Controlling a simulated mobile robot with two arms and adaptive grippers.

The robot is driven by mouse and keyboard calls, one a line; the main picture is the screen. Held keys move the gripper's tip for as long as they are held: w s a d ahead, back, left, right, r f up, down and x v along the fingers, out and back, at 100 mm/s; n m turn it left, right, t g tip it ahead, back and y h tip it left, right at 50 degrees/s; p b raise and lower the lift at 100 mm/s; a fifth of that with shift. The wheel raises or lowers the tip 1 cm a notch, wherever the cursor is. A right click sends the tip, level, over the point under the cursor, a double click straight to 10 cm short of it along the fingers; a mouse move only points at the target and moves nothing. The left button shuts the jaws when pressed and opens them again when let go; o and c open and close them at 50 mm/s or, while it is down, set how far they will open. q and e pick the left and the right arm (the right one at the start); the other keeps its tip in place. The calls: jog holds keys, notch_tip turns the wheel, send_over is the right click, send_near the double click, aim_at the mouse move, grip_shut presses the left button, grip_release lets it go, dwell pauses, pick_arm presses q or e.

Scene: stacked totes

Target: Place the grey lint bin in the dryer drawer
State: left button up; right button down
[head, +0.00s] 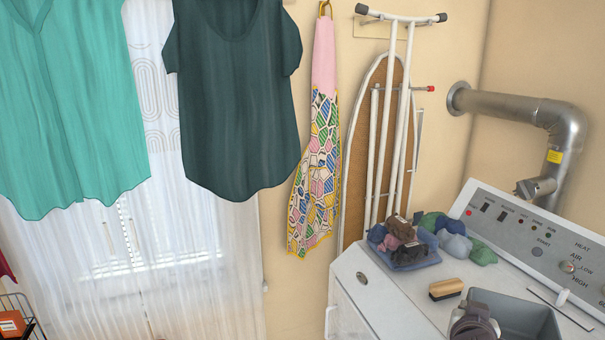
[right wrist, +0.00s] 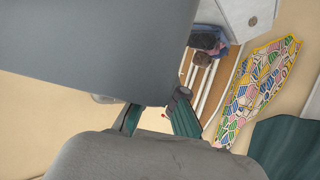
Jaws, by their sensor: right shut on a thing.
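The grey lint bin (head: 527,316) is at the bottom right of the head view, in front of the dryer's control panel. My right gripper (head: 475,322) is at its left side and is shut on it. In the right wrist view the bin (right wrist: 90,45) is a large flat grey surface at the upper left, at the fingers of my right gripper (right wrist: 155,114). The white dryer (head: 385,296) stands at the right of the head view. I cannot make out its drawer. Whether the bin touches the dryer top is unclear. My left gripper is not in view.
A brush (head: 446,289) with a wooden back lies on the dryer top left of the bin. Lint clumps (head: 455,243) and a blue tray (head: 415,263) lie near the panel. An ironing board (head: 375,150) and an apron (head: 318,170) hang behind.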

jog(key=s+a+f+n+t+y, duration=0.1)
jog(key=s+a+f+n+y, duration=0.1)
jog(key=a, duration=0.4)
jog(key=s+a+f+n+y, duration=0.1)
jog(key=s+a+n+y, duration=0.2)
jog(key=s+a, duration=0.4)
jog(key=shift+a+f+n+t+y, duration=0.15)
jog(key=shift+f+n+t+y, duration=0.25)
jog(key=shift+y, duration=0.3)
jog(key=shift+w+d+r, duration=0.1)
jog(key=shift+w+d, duration=0.05)
jog(key=shift+d, duration=0.05)
